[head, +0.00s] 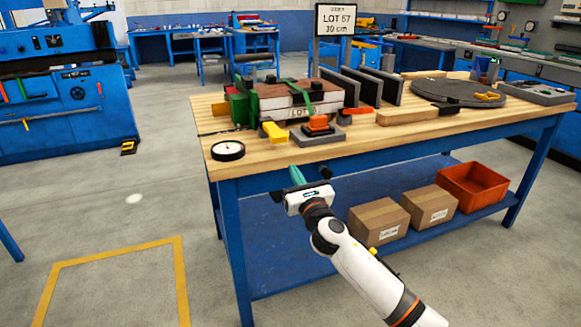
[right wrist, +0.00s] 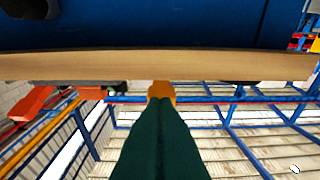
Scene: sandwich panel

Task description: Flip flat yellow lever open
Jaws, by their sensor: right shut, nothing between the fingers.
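The flat yellow lever (head: 273,132) lies near the table's front edge, beside the green clamp body (head: 241,106) and the stacked panel (head: 285,98). In the right wrist view a yellow-orange piece (right wrist: 161,90), which looks like the lever, shows just past the fingertips. My right gripper (head: 297,175) is in front of the table edge, its green fingers pointing toward the table. In the right wrist view its fingers (right wrist: 160,105) are pressed together with nothing between them. I cannot tell whether they touch the lever; in the head view they appear apart. My left gripper is not in view.
An orange block on a grey base (head: 318,129) sits right of the lever, and a round dial (head: 228,150) sits left. Black upright plates (head: 380,87) and a dark round plate (head: 460,91) stand farther right. The wooden table edge (right wrist: 160,65) is close to my right gripper.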

